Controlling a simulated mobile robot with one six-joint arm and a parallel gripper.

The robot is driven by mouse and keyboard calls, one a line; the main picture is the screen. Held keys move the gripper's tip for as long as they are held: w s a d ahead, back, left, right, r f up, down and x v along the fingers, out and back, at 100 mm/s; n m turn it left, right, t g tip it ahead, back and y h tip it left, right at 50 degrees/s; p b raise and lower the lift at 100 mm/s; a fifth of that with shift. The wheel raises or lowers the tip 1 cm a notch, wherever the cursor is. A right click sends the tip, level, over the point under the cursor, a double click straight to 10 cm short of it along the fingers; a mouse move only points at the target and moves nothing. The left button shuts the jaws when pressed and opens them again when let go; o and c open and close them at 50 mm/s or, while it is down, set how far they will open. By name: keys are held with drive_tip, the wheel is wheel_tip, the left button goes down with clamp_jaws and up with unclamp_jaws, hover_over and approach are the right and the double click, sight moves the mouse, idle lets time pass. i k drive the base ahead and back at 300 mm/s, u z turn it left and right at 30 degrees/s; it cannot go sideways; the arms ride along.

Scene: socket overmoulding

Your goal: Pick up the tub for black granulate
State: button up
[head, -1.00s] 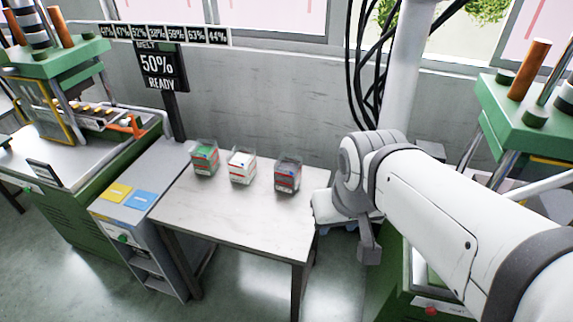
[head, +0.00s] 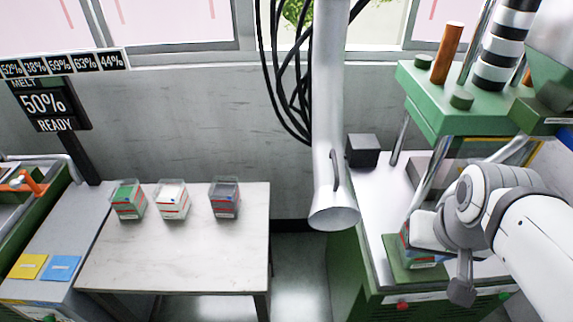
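Three small clear tubs with labels stand in a row on the table. The right one (head: 225,199) has dark contents and looks like the tub for black granulate. The white tub (head: 172,201) is in the middle and the green tub (head: 129,201) on the left. My gripper (head: 428,232) is far to the right of them, over the right-hand machine, with its fingers hidden or unclear. Another tub-like container with a red and white label (head: 404,247) shows partly behind my wrist, on a green pad. I cannot tell whether my gripper touches it.
The table (head: 180,262) has free room in front of the tubs. A white column (head: 330,120) with black cables stands between table and right-hand press (head: 440,105). A dark box (head: 363,150) sits on that machine. Yellow and blue cards (head: 60,267) lie on the left cabinet.

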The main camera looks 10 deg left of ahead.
sight(224, 192)
drive_tip(key=z, duration=1.3)
drive_tip(key=k, duration=2.05)
drive_tip(key=u, duration=2.15)
drive_tip(key=i, duration=1.5)
drive_tip(key=u, duration=0.05)
